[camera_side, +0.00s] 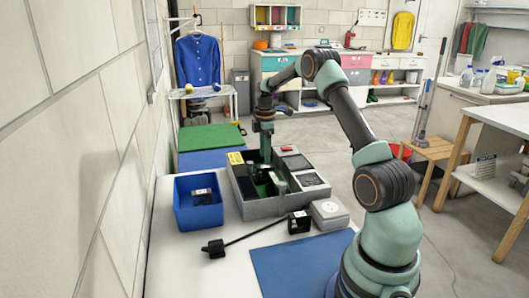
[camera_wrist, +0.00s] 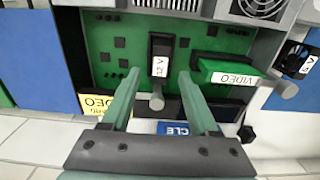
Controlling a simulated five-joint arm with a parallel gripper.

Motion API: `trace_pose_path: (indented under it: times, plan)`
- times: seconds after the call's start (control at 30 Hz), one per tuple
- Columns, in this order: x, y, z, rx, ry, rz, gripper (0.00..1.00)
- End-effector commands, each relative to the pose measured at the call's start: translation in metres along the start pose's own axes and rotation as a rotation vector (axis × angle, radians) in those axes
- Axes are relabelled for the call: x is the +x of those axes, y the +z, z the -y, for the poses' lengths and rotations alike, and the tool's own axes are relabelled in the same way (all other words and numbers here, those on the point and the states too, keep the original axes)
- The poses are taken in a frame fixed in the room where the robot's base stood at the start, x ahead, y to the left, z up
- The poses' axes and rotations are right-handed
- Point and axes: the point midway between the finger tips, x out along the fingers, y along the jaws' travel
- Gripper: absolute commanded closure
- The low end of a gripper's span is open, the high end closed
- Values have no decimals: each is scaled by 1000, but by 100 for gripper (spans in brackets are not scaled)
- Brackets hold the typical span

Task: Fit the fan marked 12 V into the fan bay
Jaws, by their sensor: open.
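A small black part with a white label that reads 12 V (camera_wrist: 162,48) stands upright against a green board (camera_wrist: 112,62) in the wrist view. A grey round-ended handle (camera_wrist: 157,100) projects from it. My gripper (camera_wrist: 157,80) is open, one finger on each side of the part; I cannot tell whether either touches it. In the side view, my gripper (camera_side: 264,150) reaches down into a grey open case (camera_side: 247,208), and its tips are hard to make out. I cannot tell which spot is the fan bay or whether the part sits in it.
A green module labelled VIDEO (camera_wrist: 228,72) is right of the gripper. A black labelled part (camera_wrist: 300,58) is at the right edge. The side view shows a blue bin (camera_side: 183,214), a black block (camera_side: 298,222), a white box (camera_side: 329,214) and a plug (camera_side: 216,248) with a cable.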

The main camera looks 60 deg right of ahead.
Motion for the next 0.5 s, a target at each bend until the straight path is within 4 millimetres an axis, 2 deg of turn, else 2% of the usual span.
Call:
trace_pose_path:
  times: [0.03,0.2,0.4,0.5]
  plan:
    - [-12,0,-1,0,5,-1,39]
    - [-41,0,0,0,2,0,39]
    - [-59,-1,0,1,2,0,39]
    - [-69,-8,4,12,12,-2,39]
